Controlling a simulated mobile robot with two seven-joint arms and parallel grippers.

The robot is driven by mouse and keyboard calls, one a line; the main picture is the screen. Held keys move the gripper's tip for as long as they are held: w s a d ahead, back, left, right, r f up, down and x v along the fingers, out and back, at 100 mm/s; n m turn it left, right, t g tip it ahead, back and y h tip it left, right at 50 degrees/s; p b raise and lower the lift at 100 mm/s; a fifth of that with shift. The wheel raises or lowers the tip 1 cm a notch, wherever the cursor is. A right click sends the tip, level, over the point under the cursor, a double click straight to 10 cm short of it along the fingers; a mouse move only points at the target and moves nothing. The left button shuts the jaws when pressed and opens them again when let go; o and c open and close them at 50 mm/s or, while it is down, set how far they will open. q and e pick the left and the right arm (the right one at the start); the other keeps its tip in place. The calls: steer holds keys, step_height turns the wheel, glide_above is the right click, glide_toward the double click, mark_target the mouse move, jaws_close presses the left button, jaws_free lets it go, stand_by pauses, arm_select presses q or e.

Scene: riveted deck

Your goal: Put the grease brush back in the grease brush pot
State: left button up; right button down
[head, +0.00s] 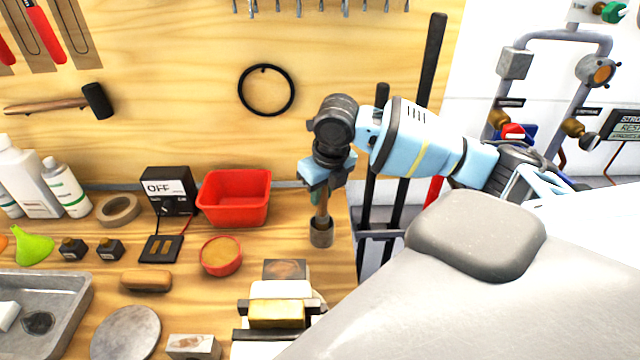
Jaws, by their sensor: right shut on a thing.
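My right gripper (320,187) points down above the right end of the wooden bench. It is shut on the grease brush (321,204), whose brown handle hangs below the fingers, close to upright. A small dark grey cylindrical pot (321,236), which looks like the grease brush pot, is directly under it. The brush's lower end meets the pot's mouth and is hidden there. I cannot tell how deep it sits or whether it touches the bottom. My left gripper is not in view.
A red bin (234,197), a black OFF switch box (168,190) and a red tin of tan stuff (221,257) stand to the left. A stacked block fixture (277,312) is in front. Long black handles (398,205) stand just right of the bench edge.

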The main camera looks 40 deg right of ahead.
steer(key=shift+s+x, duration=0.25)
steer(key=shift+x, duration=1)
steer(key=shift+f, duration=0.15)
steer(key=c, duration=1.2)
jaws_free()
steer(key=v, duration=0.8)
steer(key=shift+f, duration=0.1)
